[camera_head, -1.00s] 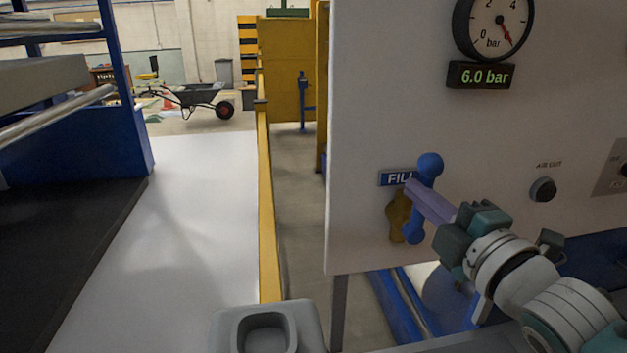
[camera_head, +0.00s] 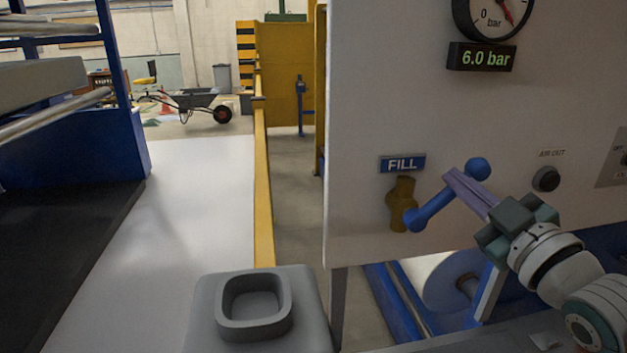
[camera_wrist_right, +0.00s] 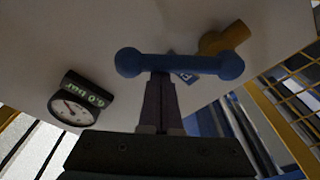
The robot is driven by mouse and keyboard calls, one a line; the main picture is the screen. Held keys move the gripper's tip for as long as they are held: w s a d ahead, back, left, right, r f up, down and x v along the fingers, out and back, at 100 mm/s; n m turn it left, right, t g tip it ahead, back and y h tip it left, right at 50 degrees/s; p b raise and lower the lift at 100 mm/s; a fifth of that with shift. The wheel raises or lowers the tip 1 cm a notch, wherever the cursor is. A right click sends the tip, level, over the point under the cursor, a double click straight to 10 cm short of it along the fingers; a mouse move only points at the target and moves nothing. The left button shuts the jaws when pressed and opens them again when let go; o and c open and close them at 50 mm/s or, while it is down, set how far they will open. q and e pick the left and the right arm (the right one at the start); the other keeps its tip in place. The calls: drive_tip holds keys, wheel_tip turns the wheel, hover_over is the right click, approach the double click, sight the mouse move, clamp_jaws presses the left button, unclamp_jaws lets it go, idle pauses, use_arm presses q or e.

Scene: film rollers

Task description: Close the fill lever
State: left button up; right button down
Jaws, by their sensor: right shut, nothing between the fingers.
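The blue fill lever (camera_head: 436,206) is a bar with a ball at each end, mounted on a brass valve (camera_head: 402,204) under the FILL label (camera_head: 402,164). It slants from its pivot ball at lower left to its free ball at upper right. My right gripper (camera_head: 452,176) is shut and empty, its fingertips against or very close to the bar near the free ball. In the right wrist view the lever (camera_wrist_right: 180,65) crosses just beyond the shut fingertips (camera_wrist_right: 160,78), with the brass valve (camera_wrist_right: 224,38) behind its right end. My left gripper is not in view.
The pale panel carries a pressure gauge (camera_head: 492,14), a 6.0 bar display (camera_head: 482,57) and an AIR OUT port (camera_head: 546,178). Below it are blue rails and a roller (camera_head: 452,284). A grey tray (camera_head: 254,306) stands at the lower middle. A yellow rail (camera_head: 262,180) runs left of the panel.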

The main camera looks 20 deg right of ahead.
drive_tip(key=d+f+m+b, duration=0.1)
drive_tip(key=m, duration=0.1)
drive_tip(key=d+f+m+h+b, duration=0.1)
drive_tip(key=f+m+b, duration=0.1)
drive_tip(key=m, duration=0.1)
drive_tip(key=d+f+m+b, duration=0.1)
drive_tip(key=m, duration=0.1)
drive_tip(key=shift+s+f+m, duration=0.3)
drive_tip(key=shift+s+f, duration=0.05)
drive_tip(key=shift+f, duration=0.1)
idle(0.4)
drive_tip(key=r+p, duration=0.2)
drive_tip(key=r, duration=0.2)
drive_tip(key=shift+w+r+p, duration=0.1)
drive_tip(key=shift+w+p, duration=0.25)
drive_tip(key=shift+p, duration=0.05)
drive_tip(key=b+v, duration=0.1)
drive_tip(key=v, duration=0.9)
drive_tip(key=shift+b, duration=0.3)
